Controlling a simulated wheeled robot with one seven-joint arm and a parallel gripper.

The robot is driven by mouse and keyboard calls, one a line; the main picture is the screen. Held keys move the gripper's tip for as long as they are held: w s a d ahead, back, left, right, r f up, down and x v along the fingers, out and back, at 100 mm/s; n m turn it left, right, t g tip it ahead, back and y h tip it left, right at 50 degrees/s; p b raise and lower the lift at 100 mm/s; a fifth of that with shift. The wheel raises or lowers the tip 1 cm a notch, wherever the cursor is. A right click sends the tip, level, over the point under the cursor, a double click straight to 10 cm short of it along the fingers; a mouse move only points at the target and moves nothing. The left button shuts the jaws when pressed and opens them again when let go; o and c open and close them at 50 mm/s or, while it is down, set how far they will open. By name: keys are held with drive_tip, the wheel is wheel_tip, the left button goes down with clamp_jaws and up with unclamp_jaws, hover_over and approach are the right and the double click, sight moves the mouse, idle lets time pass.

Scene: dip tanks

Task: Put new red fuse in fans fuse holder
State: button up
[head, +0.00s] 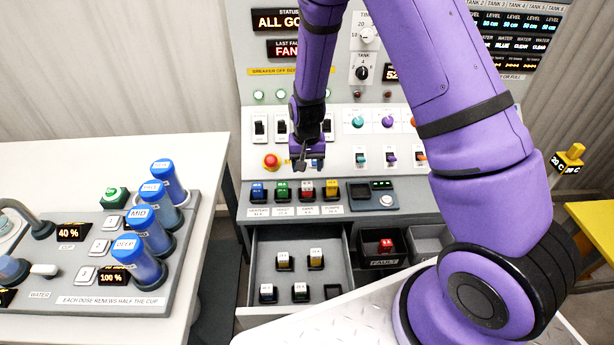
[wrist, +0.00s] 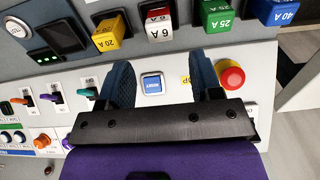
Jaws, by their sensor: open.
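A red fuse marked 6 A (wrist: 158,22) is seated in the fuse row, between the yellow and green fuses. In the head view this red fuse (head: 307,190) is above a label that seems to read fans. Another red fuse (head: 386,245) lies in the dark bin (head: 384,263) labelled faulty. My gripper (head: 307,160) is just above the fuse row, in front of the panel. In the wrist view my gripper (wrist: 161,65) is open and empty, its fingers apart either side of the blue reset button (wrist: 152,84) and clear of the red fuse.
Blue (head: 257,192), green (head: 282,191) and yellow (head: 331,190) fuses fill the other holders. The open drawer (head: 262,245) below holds several spare fuses. A red stop button (wrist: 230,75) is beside my gripper. The status display (head: 279,20) starts "ALL GO".

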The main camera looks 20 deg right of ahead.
drive_tip(key=shift+r, duration=1.9)
drive_tip(key=s+d+r+n+t, duration=0.1)
drive_tip(key=s+r, duration=0.2)
drive_tip(key=r, duration=0.5)
drive_tip(key=s+d+r+t+y, duration=0.1)
drive_tip(key=s+r, duration=0.3)
drive_tip(key=r, duration=0.5)
drive_tip(key=s+d+r+n+t, duration=0.1)
drive_tip(key=s+d+r, duration=0.15)
drive_tip(key=r, duration=0.55)
drive_tip(key=s+d+r+t, duration=0.1)
drive_tip(key=s+r, duration=0.4)
drive_tip(key=s, duration=0.5)
drive_tip(key=s+d+r+n+t+h, duration=0.1)
drive_tip(key=s+r, duration=0.4)
drive_tip(key=s, duration=0.5)
drive_tip(key=shift+d+r+n, duration=0.15)
drive_tip(key=shift+d+n, duration=0.05)
drive_tip(key=shift+n, duration=0.1)
drive_tip(key=shift+w+a, duration=0.1)
